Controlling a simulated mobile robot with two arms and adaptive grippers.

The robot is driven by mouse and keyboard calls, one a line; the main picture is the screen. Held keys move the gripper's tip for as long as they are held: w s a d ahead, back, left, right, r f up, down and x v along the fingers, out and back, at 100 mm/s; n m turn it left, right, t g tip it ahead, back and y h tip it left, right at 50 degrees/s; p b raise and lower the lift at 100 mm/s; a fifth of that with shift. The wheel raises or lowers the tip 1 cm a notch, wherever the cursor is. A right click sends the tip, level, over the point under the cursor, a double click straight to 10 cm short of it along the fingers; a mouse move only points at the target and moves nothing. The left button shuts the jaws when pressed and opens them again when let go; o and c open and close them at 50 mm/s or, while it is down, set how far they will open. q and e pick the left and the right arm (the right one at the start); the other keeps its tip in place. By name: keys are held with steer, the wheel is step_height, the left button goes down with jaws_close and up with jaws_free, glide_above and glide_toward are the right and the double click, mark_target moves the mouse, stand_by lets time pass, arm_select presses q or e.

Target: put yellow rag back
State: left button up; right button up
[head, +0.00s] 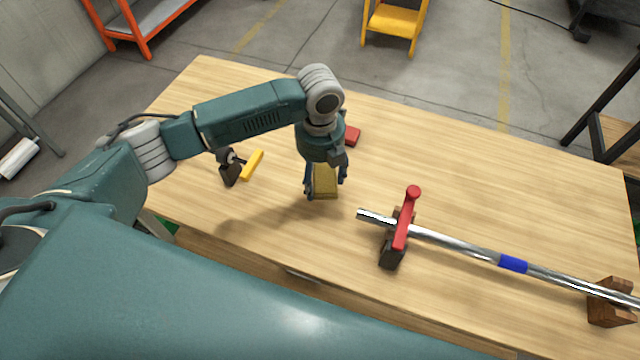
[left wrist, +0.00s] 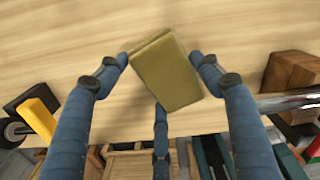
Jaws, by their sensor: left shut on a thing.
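The yellow rag (head: 325,181) is a folded, dull yellow block near the front middle of the wooden table. My left gripper (head: 325,189) points down and is shut on it. In the left wrist view the rag (left wrist: 166,73) sits tilted between two blue fingertips, one at each side, with a third finger below it. I cannot tell whether the rag touches the table or is just above it. My right gripper is not in view.
A red block-like item (head: 352,135) lies behind my gripper. A dark tool with a yellow handle (head: 252,165) is to the left. A red-handled clamp (head: 405,222) and a wooden block (head: 609,303) support a metal pipe (head: 455,243) at right. The back right tabletop is clear.

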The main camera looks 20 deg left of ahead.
mark_target(320, 188)
arm_select(q)
steer(key=shift+f, duration=0.3)
step_height(320, 188, down, 4)
steer(key=shift+r+p, duration=0.25)
steer(key=shift+p, duration=0.05)
steer(key=shift+f, duration=0.25)
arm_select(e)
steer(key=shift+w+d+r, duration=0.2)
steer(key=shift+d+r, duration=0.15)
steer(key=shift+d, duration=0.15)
arm_select(q)
steer(key=shift+f, duration=0.15)
steer(key=o, duration=1)
steer(key=shift+o, duration=0.2)
